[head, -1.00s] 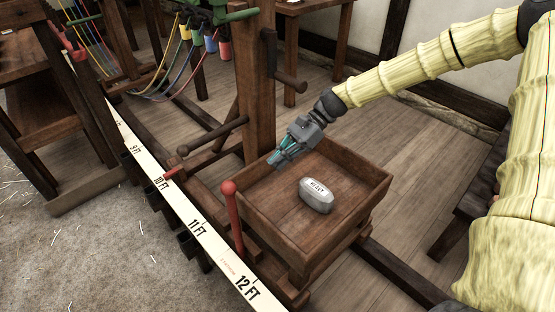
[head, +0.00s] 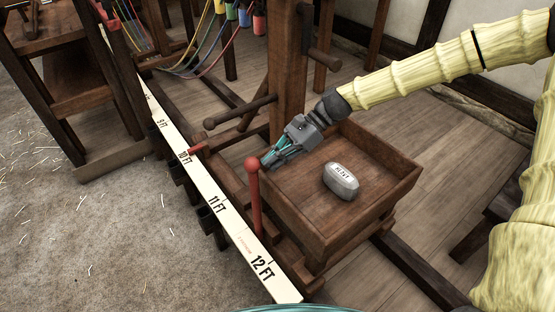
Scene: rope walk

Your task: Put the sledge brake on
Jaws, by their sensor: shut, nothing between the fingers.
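The sledge is a wooden tray-like box (head: 385,153) on a dark timber frame.
A grey labelled weight (head: 341,181) lies in the box. A wooden post (head: 287,75) with crank handles rises behind. A white foot scale (head: 216,204) runs along the left of the track. Colored ropes (head: 205,58) hang at the back. The grey floor at left is open.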

